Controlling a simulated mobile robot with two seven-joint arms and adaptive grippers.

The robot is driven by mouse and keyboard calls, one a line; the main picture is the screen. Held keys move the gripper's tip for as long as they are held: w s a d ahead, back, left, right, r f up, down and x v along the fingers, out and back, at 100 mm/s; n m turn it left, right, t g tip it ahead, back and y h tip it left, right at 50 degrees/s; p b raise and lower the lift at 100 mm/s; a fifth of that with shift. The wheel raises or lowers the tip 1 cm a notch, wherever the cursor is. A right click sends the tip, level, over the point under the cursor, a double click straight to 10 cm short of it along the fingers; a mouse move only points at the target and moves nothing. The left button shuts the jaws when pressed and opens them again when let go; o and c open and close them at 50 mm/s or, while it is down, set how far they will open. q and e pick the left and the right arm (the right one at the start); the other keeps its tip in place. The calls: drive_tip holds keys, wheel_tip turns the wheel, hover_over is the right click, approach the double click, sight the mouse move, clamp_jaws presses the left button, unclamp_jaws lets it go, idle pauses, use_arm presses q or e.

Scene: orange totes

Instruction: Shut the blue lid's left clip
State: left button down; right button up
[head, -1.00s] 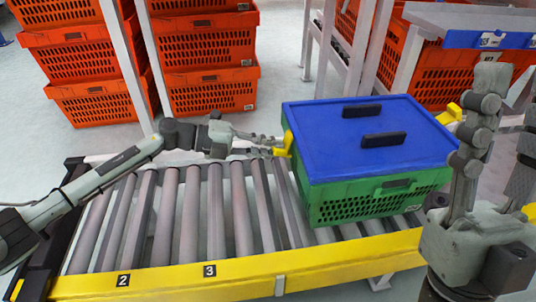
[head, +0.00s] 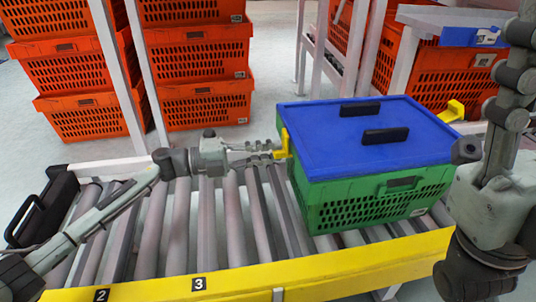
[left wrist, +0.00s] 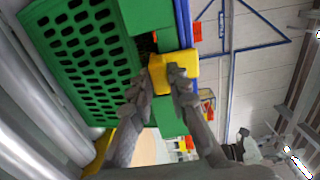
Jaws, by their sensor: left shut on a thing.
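A green crate (head: 345,205) stands on the roller conveyor, with a blue lid (head: 320,150) on top that has two black handles. The yellow left clip (head: 284,143) is at the lid's left edge; it also shows in the left wrist view (left wrist: 185,72). My left gripper (head: 274,153) is at this clip, its fingers (left wrist: 160,85) closed on it. The fingertips hide part of the clip. A yellow right clip (head: 452,111) sticks outward at the lid's right side. My right arm is at the right edge; its fingers are not visible.
The roller conveyor (head: 207,225) has a yellow front rail (head: 240,282), and its rollers left of the crate are bare. Stacks of orange totes (head: 200,105) stand behind at the left. A rack with grey posts and more orange totes (head: 455,75) is behind the crate.

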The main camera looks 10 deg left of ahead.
use_arm(q)
drive_tip(key=c, duration=1.4)
unclamp_jaws()
drive_tip(key=shift+c, duration=0.2)
drive_tip(key=v, duration=1.2)
